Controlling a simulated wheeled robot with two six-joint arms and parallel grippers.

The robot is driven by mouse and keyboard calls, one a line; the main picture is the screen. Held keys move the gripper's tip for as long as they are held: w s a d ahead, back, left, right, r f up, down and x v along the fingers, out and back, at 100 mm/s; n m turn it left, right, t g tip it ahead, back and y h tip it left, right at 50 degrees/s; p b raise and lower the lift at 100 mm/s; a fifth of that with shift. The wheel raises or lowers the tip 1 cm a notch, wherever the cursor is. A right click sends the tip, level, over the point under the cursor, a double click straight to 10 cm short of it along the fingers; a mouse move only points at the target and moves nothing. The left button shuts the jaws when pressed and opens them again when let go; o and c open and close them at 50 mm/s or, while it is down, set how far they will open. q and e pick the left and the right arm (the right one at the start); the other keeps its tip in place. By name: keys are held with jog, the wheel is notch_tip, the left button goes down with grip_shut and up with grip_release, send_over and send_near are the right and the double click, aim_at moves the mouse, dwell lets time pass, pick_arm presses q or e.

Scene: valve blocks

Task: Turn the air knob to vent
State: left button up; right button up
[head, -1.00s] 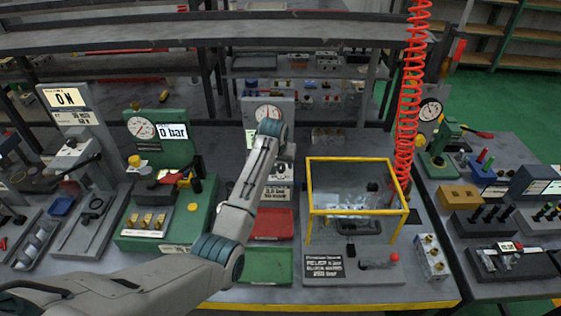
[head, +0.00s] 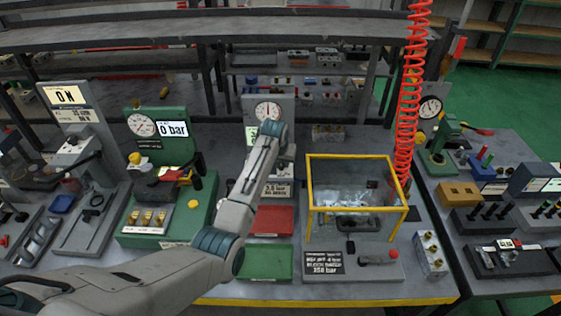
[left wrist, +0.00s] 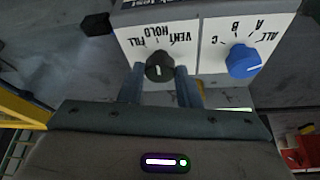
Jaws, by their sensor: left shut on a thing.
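The black air knob (left wrist: 160,66) shows in the left wrist view on a white plate (left wrist: 135,45) marked FILL, HOLD and VENT, which appears upside down. A short white mark on the knob runs nearly up and down in the picture; I cannot tell for sure which label it indicates. My left gripper (left wrist: 161,78) is shut on the knob, one finger on each side. In the head view my left arm reaches to the panel with the round gauge (head: 267,112); its wrist hides the knob and the fingertips. My right gripper is not in view.
A blue knob (left wrist: 243,62) marked A, B, C, ALL sits close beside the black one. A yellow-framed clear box (head: 355,160) and hanging red coiled hose (head: 412,90) stand right of my arm. A green gauge stand (head: 160,150) is to the left. Red (head: 270,220) and green (head: 265,262) trays lie below.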

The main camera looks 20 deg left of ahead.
pick_arm(q)
jog(key=shift+a+r+m+h+p, duration=0.15)
jog(key=shift+m+h+p, duration=0.15)
jog(key=shift+m+p, duration=0.45)
jog(key=m+h, duration=0.1)
jog(key=m, duration=0.2)
jog(key=shift+a+m+h, duration=0.1)
jog(key=shift+m+h, duration=0.2)
jog(key=shift+m, duration=0.45)
jog(key=shift+w+m+g+h, duration=0.1)
jog(key=shift+m+g+h, duration=0.35)
jog(key=shift+m, duration=1.15)
jog(key=o, duration=1)
